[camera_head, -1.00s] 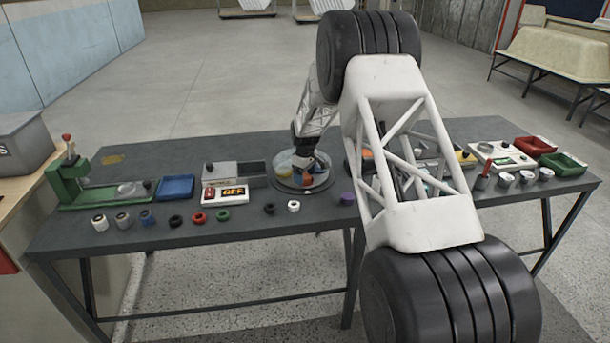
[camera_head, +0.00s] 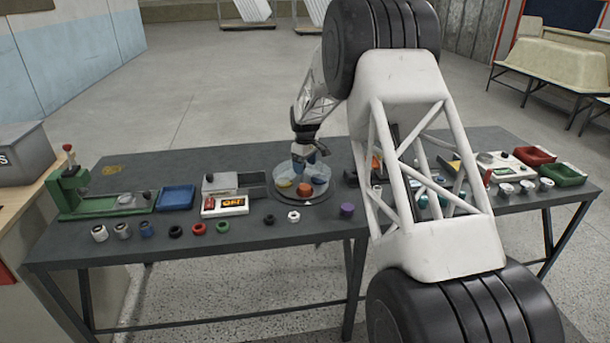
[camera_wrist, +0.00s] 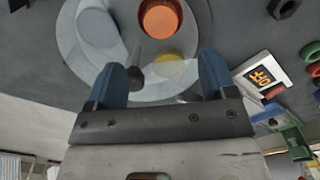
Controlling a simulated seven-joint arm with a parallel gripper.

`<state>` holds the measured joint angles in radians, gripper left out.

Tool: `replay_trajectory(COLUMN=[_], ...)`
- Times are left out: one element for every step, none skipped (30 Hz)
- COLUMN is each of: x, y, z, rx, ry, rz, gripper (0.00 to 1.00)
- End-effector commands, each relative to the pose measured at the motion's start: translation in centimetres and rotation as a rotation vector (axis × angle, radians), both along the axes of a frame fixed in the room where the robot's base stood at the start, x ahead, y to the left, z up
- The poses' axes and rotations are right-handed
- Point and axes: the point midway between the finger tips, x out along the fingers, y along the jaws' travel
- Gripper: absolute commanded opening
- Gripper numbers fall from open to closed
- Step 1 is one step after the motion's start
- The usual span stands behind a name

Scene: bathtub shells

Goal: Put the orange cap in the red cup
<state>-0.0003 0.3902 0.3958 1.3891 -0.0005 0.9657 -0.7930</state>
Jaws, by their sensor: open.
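The red cup (camera_wrist: 145,4) stands in the round dish at the top of the wrist view. The orange cap (camera_wrist: 158,19) lies inside the cup's rim, its flat round face showing. In the head view the cap and cup are a small orange-red shape (camera_head: 304,188) at the front of the dish. My gripper (camera_wrist: 162,72) has two blue fingers, spread apart with nothing between them. In the head view my gripper (camera_head: 304,164) is above the dish, apart from the cup.
The clear round dish (camera_head: 328,180) also holds a yellow piece (camera_wrist: 176,70) and a pale blue piece (camera_wrist: 97,24). A box with a lit display (camera_head: 232,203) stands to its left. Several small rings and caps line the table's front edge, including a purple one (camera_head: 347,210).

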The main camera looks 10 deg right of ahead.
Motion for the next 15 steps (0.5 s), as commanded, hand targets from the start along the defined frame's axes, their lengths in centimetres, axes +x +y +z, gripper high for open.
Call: replay_trajectory(x=[0.0, 0.0, 0.0, 0.0, 0.0, 0.0, 0.0, 0.0, 0.0, 0.0, 0.0, 0.0, 0.0, 0.0, 0.0], y=[0.0, 0.0, 0.0, 0.0, 0.0, 0.0, 0.0, 0.0, 0.0, 0.0, 0.0, 0.0, 0.0, 0.0, 0.0], z=[0.7, 1.1, 1.5, 1.7, 2.0, 2.3, 2.4, 2.6, 2.7, 2.8, 2.9, 2.9, 3.0, 3.0, 3.0], rx=[0.0, 0.0, 0.0, 0.0, 0.0, 0.0, 0.0, 0.0, 0.0, 0.0, 0.0, 0.0, 0.0, 0.0, 0.0], ry=[-0.001, -0.001, 0.0, 0.0, 0.0, 0.0, 0.0, 0.0, 0.0, 0.001, 0.001, 0.001, 0.001, 0.001, 0.001], rz=[0.0, 0.0, 0.0, 0.0, 0.0, 0.0, 0.0, 0.0, 0.0, 0.0, 0.0, 0.0, 0.0, 0.0, 0.0], gripper=[0.78, 0.78, 0.78, 0.78, 0.78, 0.78, 0.78, 0.78, 0.78, 0.78, 0.78, 0.78, 0.78, 0.78, 0.78])
